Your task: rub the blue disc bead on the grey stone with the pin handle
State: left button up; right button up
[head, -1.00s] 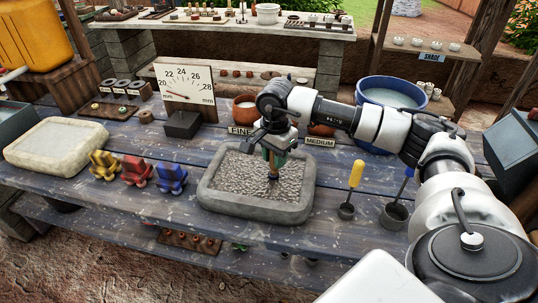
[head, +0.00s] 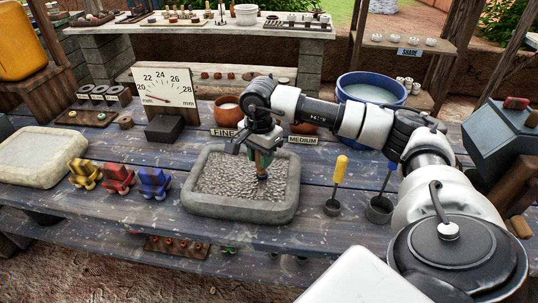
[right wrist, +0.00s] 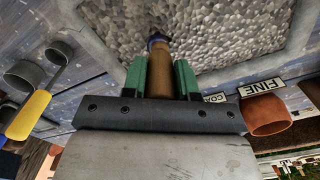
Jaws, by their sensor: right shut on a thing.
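The grey stone (head: 240,211) is a shallow block with a rough, gritty bed, at the middle of the blue plank table. My right gripper (head: 264,157) is over its right half, pointing down. Its green fingers (right wrist: 160,80) are shut on the brown pin handle (right wrist: 158,66). The blue disc bead (head: 262,178) is at the lower end of the handle, at the gritty bed; it also shows in the right wrist view (right wrist: 157,42). I cannot tell whether the bead touches the grit. My left gripper is not in view.
A paler stone (head: 40,158) and coloured stands (head: 118,179) are on the left. A yellow-handled tool (head: 340,170) and a dark cup (head: 379,208) stand on the right.

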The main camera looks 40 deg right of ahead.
jog(key=shift+w+a, duration=1.45)
jog(key=shift+w, duration=0.2)
jog(key=shift+w+a, duration=1.4)
jog(key=shift+w, duration=0.2)
jog(key=shift+w+a+b, duration=0.6)
jog(key=shift+w+a, duration=0.6)
jog(key=shift+w, duration=0.25)
jog(key=shift+s+d, duration=0.65)
jog(key=shift+s, duration=0.15)
jog(key=shift+s+d, duration=1.8)
jog(key=shift+s, duration=0.25)
jog(key=shift+s+d, duration=1.25)
jog(key=shift+s, duration=0.25)
jog(key=shift+s+d, duration=1.2)
jog(key=shift+s, duration=0.25)
jog(key=shift+w+a, duration=1.5)
jog(key=shift+w, duration=0.3)
jog(key=shift+w+a+b, duration=0.15)
jog(key=shift+w+a, duration=1.55)
jog(key=shift+w, duration=0.3)
jog(key=shift+w+a+b, duration=0.15)
jog(key=shift+w+a, duration=1.55)
jog(key=shift+w, duration=0.3)
notch_tip(320, 180, up, 7)
jog(key=p, duration=0.4)
jog(key=shift+p, duration=0.35)
